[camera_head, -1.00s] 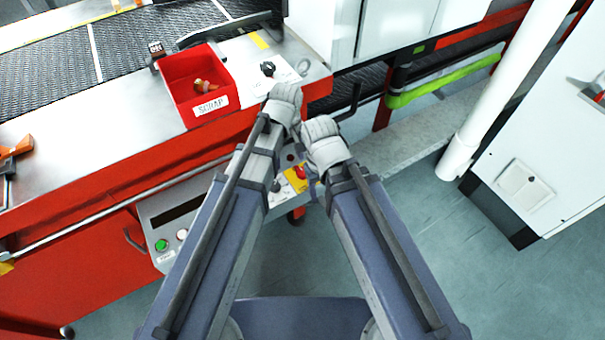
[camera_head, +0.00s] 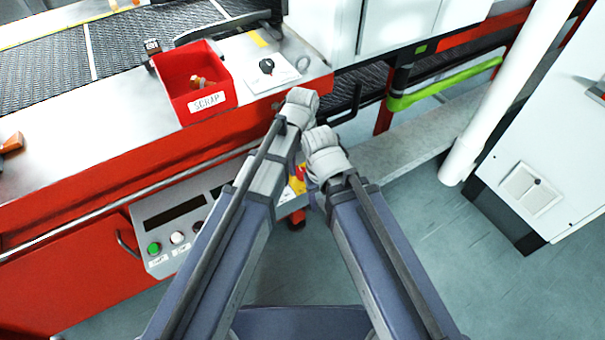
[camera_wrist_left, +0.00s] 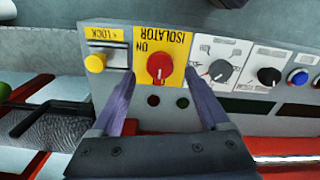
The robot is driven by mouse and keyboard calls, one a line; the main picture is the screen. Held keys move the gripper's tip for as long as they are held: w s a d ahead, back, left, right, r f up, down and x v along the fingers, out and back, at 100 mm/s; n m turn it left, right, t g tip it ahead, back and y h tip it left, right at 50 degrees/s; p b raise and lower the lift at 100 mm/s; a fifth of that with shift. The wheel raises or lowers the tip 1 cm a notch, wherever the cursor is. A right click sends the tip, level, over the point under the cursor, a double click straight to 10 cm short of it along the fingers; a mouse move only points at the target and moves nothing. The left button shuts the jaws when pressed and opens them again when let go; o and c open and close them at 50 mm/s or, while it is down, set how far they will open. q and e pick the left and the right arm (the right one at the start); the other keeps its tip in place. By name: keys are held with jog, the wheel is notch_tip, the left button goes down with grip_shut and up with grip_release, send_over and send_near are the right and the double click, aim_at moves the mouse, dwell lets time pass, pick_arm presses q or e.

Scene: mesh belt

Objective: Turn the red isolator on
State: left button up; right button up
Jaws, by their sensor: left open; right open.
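The isolator is a red rotary knob (camera_wrist_left: 158,67) on a yellow plate marked ISOLATOR and ON, which reads upside down in the left wrist view. My left gripper (camera_wrist_left: 163,88) is open, its two fingers on either side of the yellow plate's lower part. The knob lies between them in the picture; I see no contact, and its exact setting is unclear. In the head view my left gripper (camera_head: 302,100) is the higher one and mostly covers the yellow plate (camera_head: 297,184). My right gripper (camera_head: 322,140) is just below and right of it, with its fingertips hidden.
A yellow lock button (camera_wrist_left: 95,62) sits left of the isolator; selector knobs (camera_wrist_left: 219,70) and a blue button (camera_wrist_left: 298,77) sit right. In the head view a red scrap bin (camera_head: 192,78) stands on the machine's ledge. A white pipe (camera_head: 500,110) and cabinet (camera_head: 555,150) stand right.

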aim_at(302, 172)
pick_arm(q)
notch_tip(302, 172, down, 4)
jog(key=b, duration=0.2)
jog(key=shift+r+b, duration=0.15)
jog(key=shift+b, duration=0.15)
pick_arm(e)
notch_tip(302, 172, down, 4)
jog(key=shift+r, duration=0.2)
pick_arm(q)
grip_shut()
